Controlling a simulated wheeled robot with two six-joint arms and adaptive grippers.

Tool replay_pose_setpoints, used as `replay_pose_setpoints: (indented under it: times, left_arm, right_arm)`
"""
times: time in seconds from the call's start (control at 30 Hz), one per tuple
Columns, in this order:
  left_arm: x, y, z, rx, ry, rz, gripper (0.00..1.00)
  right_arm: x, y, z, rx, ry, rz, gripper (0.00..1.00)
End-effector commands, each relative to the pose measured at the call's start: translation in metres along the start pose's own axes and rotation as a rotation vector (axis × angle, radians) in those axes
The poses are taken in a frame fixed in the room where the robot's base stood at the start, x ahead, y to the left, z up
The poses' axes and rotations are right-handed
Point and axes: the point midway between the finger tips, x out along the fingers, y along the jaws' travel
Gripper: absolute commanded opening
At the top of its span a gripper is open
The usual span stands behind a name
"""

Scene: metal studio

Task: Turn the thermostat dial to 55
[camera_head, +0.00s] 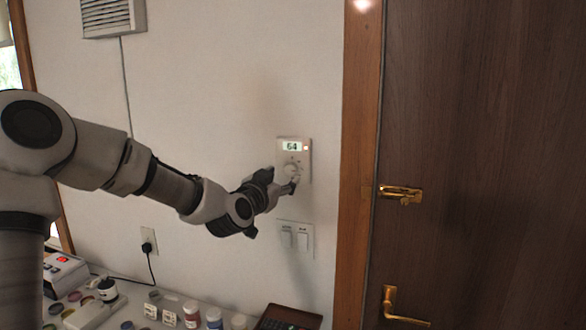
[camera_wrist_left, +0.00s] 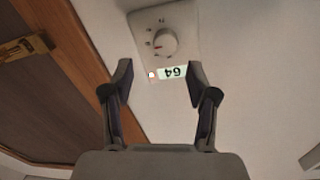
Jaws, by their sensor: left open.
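The thermostat (camera_head: 306,152) is a white wall plate with a lit display (camera_head: 292,147) reading 64 and a round white dial (camera_head: 291,169) below it. In the left wrist view the thermostat appears upside down, with the dial (camera_wrist_left: 164,43) fully visible and the display (camera_wrist_left: 173,72) between the fingers. My left gripper (camera_head: 292,183) is in front of the thermostat's lower part, close to the dial. In the wrist view its fingers (camera_wrist_left: 160,76) are spread open and empty, with the dial beyond the tips. I cannot tell whether a finger touches the wall plate. My right gripper is out of view.
A light switch plate (camera_head: 294,239) is on the wall below the thermostat. A brown door (camera_head: 480,130) with brass handles and a wooden frame (camera_head: 355,170) stands to the right. Below, a counter holds several jars (camera_head: 192,314). A socket with a black plug (camera_head: 148,246) is lower left.

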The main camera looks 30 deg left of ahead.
Motion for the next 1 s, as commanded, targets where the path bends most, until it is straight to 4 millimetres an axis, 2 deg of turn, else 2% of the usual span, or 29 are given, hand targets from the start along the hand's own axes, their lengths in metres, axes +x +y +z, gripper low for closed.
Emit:
replay_pose_setpoints:
  times: [0.3, 0.43, 0.63, 0.67, 0.8, 0.83, 1.0]
  left_arm:
    - [0.058, 0.001, -0.001, 0.004, -0.004, 0.002, 0.58]
    - [0.069, 0.002, 0.001, 0.002, -0.003, 0.003, 0.58]
    - [0.07, 0.002, 0.003, 0.0, -0.003, 0.003, 0.58]
    - [0.07, 0.002, 0.003, 0.0, -0.003, 0.003, 0.55]
    - [0.07, 0.003, 0.003, 0.0, -0.003, 0.004, 0.05]
    - [0.07, 0.003, 0.003, 0.0, -0.003, 0.004, 0.0]
    - [0.069, 0.003, 0.004, -0.001, -0.004, 0.003, 0.0]
  right_arm:
    - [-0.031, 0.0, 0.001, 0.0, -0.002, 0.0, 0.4]
    - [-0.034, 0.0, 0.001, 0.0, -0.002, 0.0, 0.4]
    - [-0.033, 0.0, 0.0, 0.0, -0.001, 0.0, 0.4]
    - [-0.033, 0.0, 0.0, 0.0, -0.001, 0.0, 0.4]
    - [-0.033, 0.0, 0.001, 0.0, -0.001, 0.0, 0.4]
    - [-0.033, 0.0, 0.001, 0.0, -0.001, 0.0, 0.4]
    - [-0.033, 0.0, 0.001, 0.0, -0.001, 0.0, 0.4]
